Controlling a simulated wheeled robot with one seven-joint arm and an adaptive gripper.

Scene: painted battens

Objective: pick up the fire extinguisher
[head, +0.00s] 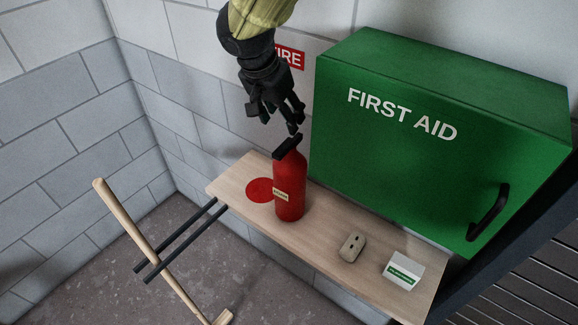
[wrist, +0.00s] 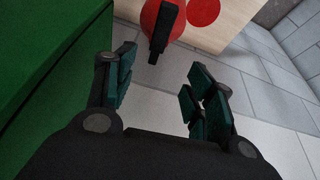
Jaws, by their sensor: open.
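The red fire extinguisher (head: 290,190) stands upright on a wooden shelf (head: 325,222), with a black handle on top and a small pale label. My gripper (head: 284,118) is above it, open and empty, fingers pointing down. In the wrist view the extinguisher (wrist: 153,20) shows beyond the fingers at the top, its black handle nearest. My gripper (wrist: 160,95) has its two fingers apart there, with nothing between them. The extinguisher's lower part is hidden in the wrist view.
A green first aid cabinet (head: 390,150) stands close on the right, behind the shelf. A red disc (head: 260,190) marks the shelf left of the extinguisher. A grey block (head: 352,246) and a white box (head: 403,270) sit to the right. A wooden-handled tool (head: 140,235) leans on dark bars.

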